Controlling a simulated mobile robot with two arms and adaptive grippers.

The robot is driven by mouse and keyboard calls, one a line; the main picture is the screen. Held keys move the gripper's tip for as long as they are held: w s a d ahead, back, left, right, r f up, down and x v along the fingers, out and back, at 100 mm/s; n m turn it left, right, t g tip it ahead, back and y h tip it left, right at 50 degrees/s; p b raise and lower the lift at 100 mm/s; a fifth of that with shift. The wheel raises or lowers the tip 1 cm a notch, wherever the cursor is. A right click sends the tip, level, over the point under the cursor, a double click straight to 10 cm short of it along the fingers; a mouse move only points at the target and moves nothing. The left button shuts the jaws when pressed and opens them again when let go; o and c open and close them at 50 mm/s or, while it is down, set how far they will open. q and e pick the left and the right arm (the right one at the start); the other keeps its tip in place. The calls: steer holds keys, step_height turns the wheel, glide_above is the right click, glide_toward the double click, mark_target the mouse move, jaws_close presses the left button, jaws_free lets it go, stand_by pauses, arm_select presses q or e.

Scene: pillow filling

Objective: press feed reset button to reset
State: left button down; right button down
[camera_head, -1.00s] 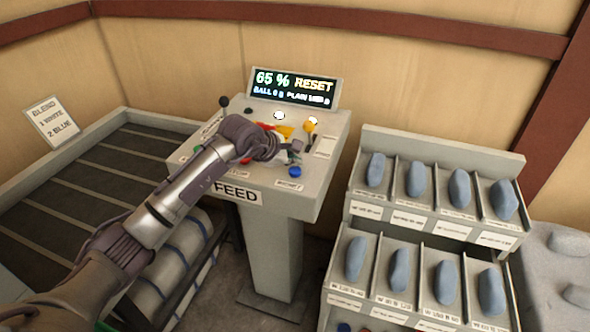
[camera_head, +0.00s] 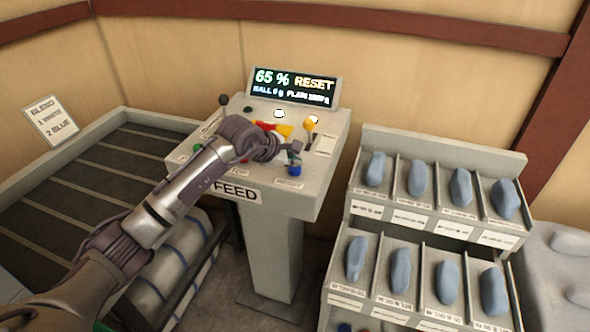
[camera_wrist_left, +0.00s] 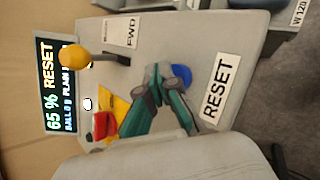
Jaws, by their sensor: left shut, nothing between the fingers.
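The blue button (camera_head: 294,170) sits at the front right of the FEED console (camera_head: 318,180), above a small label. In the left wrist view the blue button (camera_wrist_left: 181,75) is partly hidden by my fingers, with a RESET label (camera_wrist_left: 221,88) beside it. My left gripper (camera_head: 291,153) is shut and empty, with its fingertips just above and next to the blue button. The left wrist view shows its teal fingers (camera_wrist_left: 163,100) close to the button; I cannot tell if they touch it. The display (camera_head: 292,87) reads "65 %" and "RESET". My right gripper is not in view.
A yellow-knobbed lever (camera_head: 311,124) and a dark-knobbed lever (camera_head: 224,100) stand on the console. Red and yellow parts (camera_head: 272,128) lie behind my gripper. A rack (camera_head: 447,153) with several blue-grey pieces stands at right. A slatted bed (camera_head: 90,195) is at left.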

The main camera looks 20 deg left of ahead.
mark_target(294, 169)
arm_select(q)
steer(key=shift+f+b, duration=0.55)
steer(key=shift+b, duration=0.05)
stand_by(0.6)
steer(key=shift+r, duration=0.15)
steer(key=shift+r+p, duration=0.4)
steer(key=shift+r, duration=0.4)
steer(key=shift+r, duration=0.1)
steer(key=shift+r+p, duration=1.15)
steer(key=shift+r, duration=1.3)
